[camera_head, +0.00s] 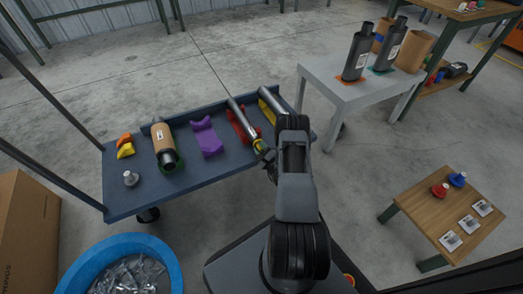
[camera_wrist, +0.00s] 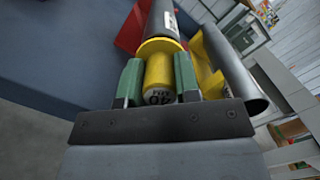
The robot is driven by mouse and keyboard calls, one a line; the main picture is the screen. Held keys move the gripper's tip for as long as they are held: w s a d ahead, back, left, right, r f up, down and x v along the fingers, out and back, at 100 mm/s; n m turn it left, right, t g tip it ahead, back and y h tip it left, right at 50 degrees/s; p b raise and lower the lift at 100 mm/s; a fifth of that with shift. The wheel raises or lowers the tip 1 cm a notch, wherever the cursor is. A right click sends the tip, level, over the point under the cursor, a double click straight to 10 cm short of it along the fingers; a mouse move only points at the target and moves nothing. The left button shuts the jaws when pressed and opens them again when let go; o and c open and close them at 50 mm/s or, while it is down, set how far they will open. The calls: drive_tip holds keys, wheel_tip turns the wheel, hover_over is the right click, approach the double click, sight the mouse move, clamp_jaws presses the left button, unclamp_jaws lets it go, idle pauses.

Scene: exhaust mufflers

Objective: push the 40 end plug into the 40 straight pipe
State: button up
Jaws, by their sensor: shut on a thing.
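The yellow end plug (camera_wrist: 159,78), marked 40 on its end face, is between the green fingers of my gripper (camera_wrist: 159,72), which is shut on it. The plug's wider yellow collar is in line with the near end of a dark straight pipe (camera_wrist: 163,20) and appears to meet it; how far the plug sits inside is hidden. In the head view the pipe (camera_head: 242,119) lies in a red cradle (camera_head: 236,127) on the blue cart, with my gripper (camera_head: 264,150) at its near end.
A second pipe (camera_wrist: 233,65) in a yellow cradle (camera_wrist: 203,60) lies close on the right of my gripper.

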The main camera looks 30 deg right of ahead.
drive_tip(key=shift+w+b, duration=0.4)
drive_tip(key=shift+w, duration=0.25)
drive_tip(key=o, duration=1)
